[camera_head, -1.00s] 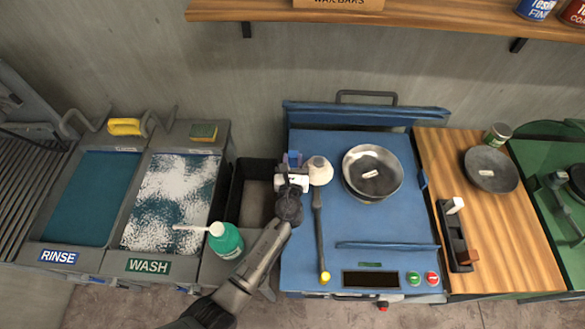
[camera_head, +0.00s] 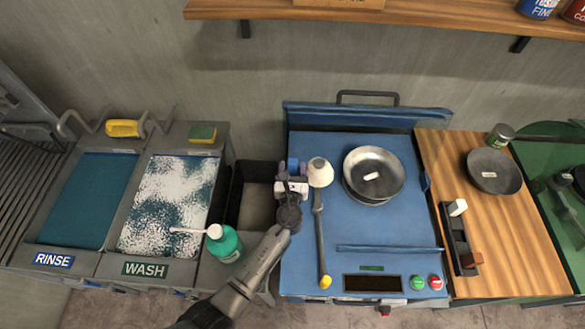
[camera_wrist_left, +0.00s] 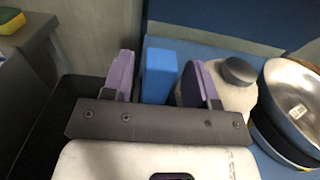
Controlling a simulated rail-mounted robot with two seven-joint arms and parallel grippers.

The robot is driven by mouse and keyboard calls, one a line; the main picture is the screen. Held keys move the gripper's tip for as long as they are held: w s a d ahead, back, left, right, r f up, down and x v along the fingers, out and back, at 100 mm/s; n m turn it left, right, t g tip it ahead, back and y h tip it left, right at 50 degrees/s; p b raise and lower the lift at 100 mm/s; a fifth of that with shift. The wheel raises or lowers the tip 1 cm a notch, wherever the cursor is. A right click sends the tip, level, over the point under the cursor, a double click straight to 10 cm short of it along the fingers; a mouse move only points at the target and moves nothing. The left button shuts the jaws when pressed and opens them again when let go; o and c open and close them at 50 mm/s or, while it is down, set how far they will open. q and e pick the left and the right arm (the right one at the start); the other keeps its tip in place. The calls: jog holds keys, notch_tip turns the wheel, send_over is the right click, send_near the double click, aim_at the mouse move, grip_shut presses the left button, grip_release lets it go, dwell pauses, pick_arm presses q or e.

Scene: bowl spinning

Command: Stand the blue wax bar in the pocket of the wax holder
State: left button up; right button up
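The blue wax bar (camera_head: 293,164) is at the left edge of the blue worktop; it also shows in the left wrist view (camera_wrist_left: 159,76). My left gripper (camera_head: 292,166) has its two purple fingers on either side of the bar, with narrow gaps visible in the left wrist view (camera_wrist_left: 160,80). It looks open around the bar, not closed on it. The bar's lower end is hidden by the gripper. The black wax holder (camera_head: 455,232) lies on the wooden top at right, with a white bar (camera_head: 457,207) at its far end and a brown bar (camera_head: 471,260) near its front. My right gripper is not in view.
A white-headed tool with a long dark handle (camera_head: 319,230) lies just right of my left gripper. A metal bowl (camera_head: 374,172) stands on the blue worktop (camera_head: 380,222). A green bottle (camera_head: 223,243) and a dark bin (camera_head: 257,195) are on the left.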

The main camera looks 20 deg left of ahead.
pick_arm(q)
jog(key=shift+o, duration=0.2)
jog(key=shift+r, duration=0.2)
jog(key=v, duration=1.2)
jog(key=shift+p, duration=0.45)
